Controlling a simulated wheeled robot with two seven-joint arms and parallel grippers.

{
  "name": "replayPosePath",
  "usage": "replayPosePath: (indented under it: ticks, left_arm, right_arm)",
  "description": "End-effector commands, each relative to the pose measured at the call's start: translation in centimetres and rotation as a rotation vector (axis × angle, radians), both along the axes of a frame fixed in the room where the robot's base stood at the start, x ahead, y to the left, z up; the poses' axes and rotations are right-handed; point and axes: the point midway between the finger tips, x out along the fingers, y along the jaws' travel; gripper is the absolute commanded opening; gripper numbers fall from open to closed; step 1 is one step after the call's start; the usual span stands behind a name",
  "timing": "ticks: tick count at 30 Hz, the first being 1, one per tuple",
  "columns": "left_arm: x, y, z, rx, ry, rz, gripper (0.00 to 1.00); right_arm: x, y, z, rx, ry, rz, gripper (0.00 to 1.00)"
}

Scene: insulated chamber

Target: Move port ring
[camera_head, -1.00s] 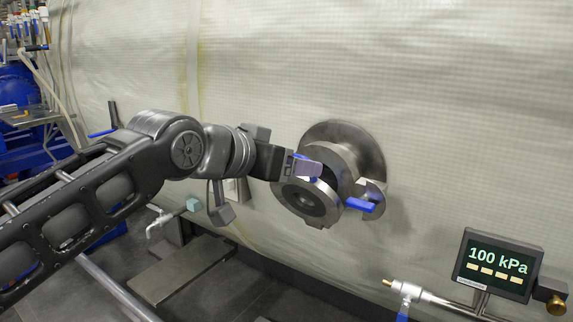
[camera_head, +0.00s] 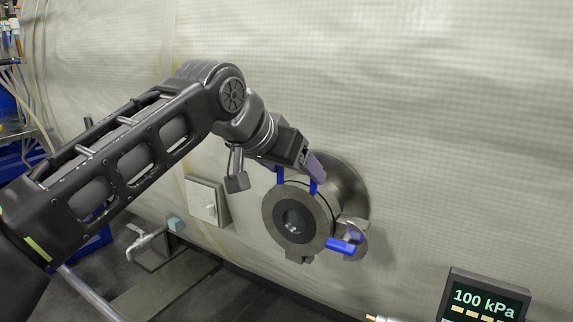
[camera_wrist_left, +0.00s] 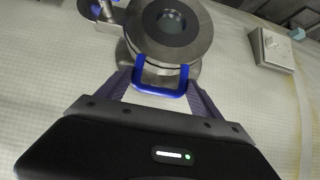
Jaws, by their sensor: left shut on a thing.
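The port ring (camera_head: 298,222) is a thick grey metal ring with a round opening in its middle. It stands upright in front of the metal port flange (camera_head: 352,190) on the chamber wall. My left gripper (camera_head: 298,172) is at the top of the ring, shut on its blue handle (camera_head: 281,177). In the left wrist view the U-shaped blue handle (camera_wrist_left: 160,91) lies between the two fingers, with the ring (camera_wrist_left: 172,28) beyond. Whether the ring touches the port behind it cannot be told. My right gripper is not in view.
A clamp with a blue lever (camera_head: 342,246) sits at the port's lower right. A pressure display (camera_head: 485,298) reading 100 kPa stands at lower right. A pale wall box (camera_head: 207,203) is left of the port. The wall above and right is clear.

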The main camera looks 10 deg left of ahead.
Motion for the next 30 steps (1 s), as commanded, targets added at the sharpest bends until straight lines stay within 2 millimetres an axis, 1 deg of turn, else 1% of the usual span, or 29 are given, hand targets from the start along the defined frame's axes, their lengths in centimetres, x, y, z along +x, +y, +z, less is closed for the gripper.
replayPosePath:
  ticks: [1, 9, 23, 24, 27, 30]
  left_arm:
    - [0.35, -0.35, 0.65, -0.002, 0.003, -0.003, 0.02]
    - [1.14, -0.68, 0.62, 0.017, 0.050, -0.003, 0.03]
    - [1.26, -0.69, 0.39, 0.024, 0.063, -0.003, 0.02]
    - [1.26, -0.68, 0.36, 0.024, 0.063, -0.003, 0.76]
    - [1.24, -0.66, 0.31, 0.025, 0.064, -0.002, 0.84]
    - [1.22, -0.59, 0.25, 0.026, 0.066, -0.002, 0.84]
  right_arm:
    - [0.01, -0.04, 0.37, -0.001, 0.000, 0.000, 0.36]
    - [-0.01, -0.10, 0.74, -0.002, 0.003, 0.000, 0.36]
    - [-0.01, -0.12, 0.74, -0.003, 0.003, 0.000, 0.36]
    - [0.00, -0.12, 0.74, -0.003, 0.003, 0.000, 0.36]
    - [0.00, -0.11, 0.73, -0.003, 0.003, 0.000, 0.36]
    - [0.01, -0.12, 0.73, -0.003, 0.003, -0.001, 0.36]
